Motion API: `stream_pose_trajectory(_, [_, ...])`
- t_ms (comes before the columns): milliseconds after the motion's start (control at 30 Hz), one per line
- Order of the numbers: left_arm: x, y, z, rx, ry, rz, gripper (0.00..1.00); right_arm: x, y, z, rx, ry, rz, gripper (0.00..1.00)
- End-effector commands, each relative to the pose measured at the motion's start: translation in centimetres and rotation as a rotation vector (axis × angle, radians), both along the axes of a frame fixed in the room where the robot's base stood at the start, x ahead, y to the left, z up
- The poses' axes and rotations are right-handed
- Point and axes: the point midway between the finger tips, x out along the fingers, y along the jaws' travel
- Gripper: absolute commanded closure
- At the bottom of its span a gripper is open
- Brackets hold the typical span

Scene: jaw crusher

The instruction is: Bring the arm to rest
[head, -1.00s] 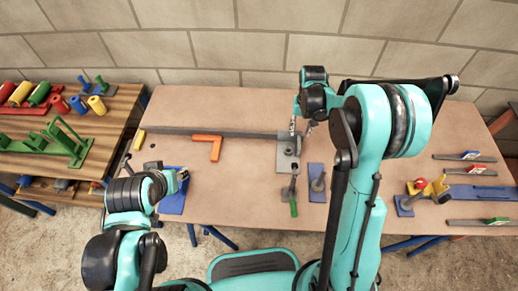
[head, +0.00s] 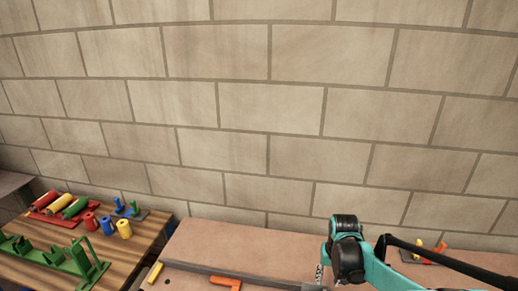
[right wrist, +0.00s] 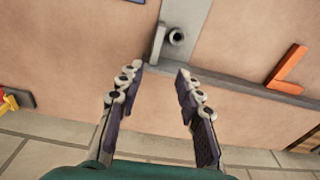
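My right arm comes in at the lower right of the head view, with its gripper (head: 319,273) pointing down over the brown table (head: 230,243). In the right wrist view the two fingers of my right gripper (right wrist: 160,71) are spread apart with nothing between them. A grey plate with a round post (right wrist: 184,18) lies just beyond the fingertips, and the gripper is apart from it. My left arm and gripper are out of view.
An orange L-shaped piece (head: 225,282) lies on the table near a long grey bar (head: 245,277). A wooden side table (head: 140,230) at left holds coloured cylinders and a green stand (head: 60,257). A block wall (head: 260,110) stands behind.

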Motion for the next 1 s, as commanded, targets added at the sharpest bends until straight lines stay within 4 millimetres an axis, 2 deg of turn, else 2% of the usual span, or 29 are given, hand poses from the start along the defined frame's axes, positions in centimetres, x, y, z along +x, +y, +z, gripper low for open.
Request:
stream_pose_trajectory(33, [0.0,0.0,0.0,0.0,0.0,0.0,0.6,-1.5,0.5,1.8,-0.004,-0.033,0.012,0.64])
stream_pose_trajectory(200, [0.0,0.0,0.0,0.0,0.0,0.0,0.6,-5.6,1.8,6.1,-0.016,-0.158,0.052,0.64])
stream_pose_trajectory(400, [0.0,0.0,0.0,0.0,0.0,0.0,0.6,-11.0,3.1,9.0,-0.03,-0.306,0.098,0.64])
stream_pose_trajectory(600, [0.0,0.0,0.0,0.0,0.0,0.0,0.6,-15.5,4.1,9.6,-0.043,-0.438,0.139,0.64])
stream_pose_trajectory(700, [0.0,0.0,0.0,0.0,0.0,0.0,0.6,-16.9,4.3,9.4,-0.047,-0.485,0.151,0.64])
stream_pose_trajectory(833, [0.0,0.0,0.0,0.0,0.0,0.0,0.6,-17.8,4.5,9.2,-0.051,-0.518,0.161,0.64])
stream_pose_trajectory(1000, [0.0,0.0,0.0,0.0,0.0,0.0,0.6,-18.0,4.6,9.1,-0.052,-0.528,0.164,0.64])
